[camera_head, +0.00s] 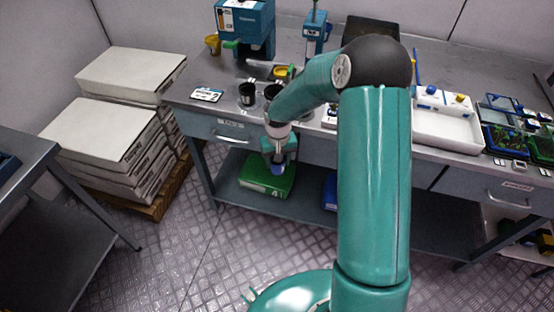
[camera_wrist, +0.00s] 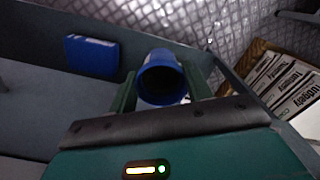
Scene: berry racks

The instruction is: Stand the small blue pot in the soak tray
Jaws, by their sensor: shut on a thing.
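My gripper (camera_head: 277,166) hangs in front of the bench edge, above the lower shelf, pointing down. It is shut on the small blue pot (camera_head: 278,171), which shows just below the fingers. In the wrist view the blue pot (camera_wrist: 150,92) sits between the two green fingers of my gripper (camera_wrist: 160,88), its round open rim facing the camera and its inside dark. A shallow white tray (camera_head: 440,128), which looks like the soak tray, stands on the bench at the right, with yellow and blue items at its back edge. It is well apart from the pot.
Two black pots (camera_head: 247,94) and a label card (camera_head: 206,94) stand on the bench's left part. A green bin (camera_head: 262,187) and a blue box (camera_wrist: 92,55) sit on the lower shelf. Seedling trays (camera_head: 505,118) lie right of the white tray. Stacked boxes (camera_head: 105,130) stand at left.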

